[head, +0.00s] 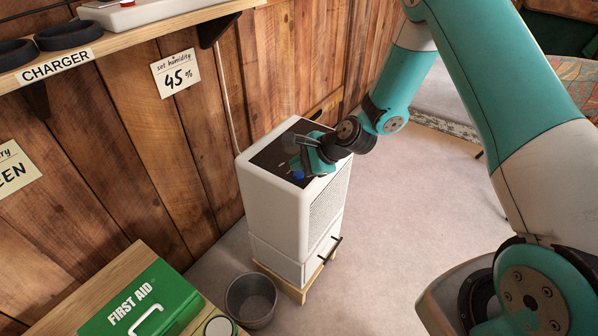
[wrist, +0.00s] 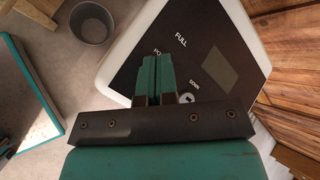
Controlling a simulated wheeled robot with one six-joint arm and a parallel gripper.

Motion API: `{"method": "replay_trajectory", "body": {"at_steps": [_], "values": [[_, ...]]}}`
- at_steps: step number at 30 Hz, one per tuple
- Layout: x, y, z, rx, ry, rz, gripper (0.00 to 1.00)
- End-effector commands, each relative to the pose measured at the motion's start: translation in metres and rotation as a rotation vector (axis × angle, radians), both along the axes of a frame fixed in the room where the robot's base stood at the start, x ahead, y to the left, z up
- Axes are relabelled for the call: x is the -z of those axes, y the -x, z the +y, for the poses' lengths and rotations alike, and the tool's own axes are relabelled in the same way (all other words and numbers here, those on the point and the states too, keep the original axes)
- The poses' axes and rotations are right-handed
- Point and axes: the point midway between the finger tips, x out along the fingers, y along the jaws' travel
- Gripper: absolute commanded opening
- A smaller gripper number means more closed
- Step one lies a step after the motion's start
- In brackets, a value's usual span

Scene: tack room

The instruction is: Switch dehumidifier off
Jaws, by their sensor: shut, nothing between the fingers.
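The dehumidifier (head: 275,205) is a white upright box on a low wooden stand, with a black control panel (head: 268,160) on top. A small blue spot (head: 298,175) shows on the panel beside my gripper (head: 308,168). In the wrist view the panel (wrist: 150,40) carries the words "FULL" and "DOWN", a blank greyish display (wrist: 219,67) and a round light button (wrist: 187,97). My gripper (wrist: 157,62) is shut and empty over the panel, its fingers partly covering a label starting "PO". I cannot tell whether the fingertips touch the panel.
A grey bin (head: 251,300) stands on the floor beside the dehumidifier; a green first aid box (head: 150,300) lies on a wooden surface at lower left. A shelf (head: 130,40) marked "CHARGER" juts from the plank wall. A note (head: 175,73) reads "set humidity 45 %". Floor at right is clear.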

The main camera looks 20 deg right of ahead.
Motion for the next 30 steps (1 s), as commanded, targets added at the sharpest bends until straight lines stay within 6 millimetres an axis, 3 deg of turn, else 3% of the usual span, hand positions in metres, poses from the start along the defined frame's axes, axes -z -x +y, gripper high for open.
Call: {"method": "replay_trajectory", "body": {"at_steps": [5, 21, 30], "values": [[-0.007, 0.000, 0.000, 0.000, 0.000, 0.000, 0.00], [-0.061, 0.000, 0.000, -0.001, 0.000, 0.001, 0.00], [-0.060, 0.000, 0.000, -0.001, 0.000, 0.001, 0.00]]}}
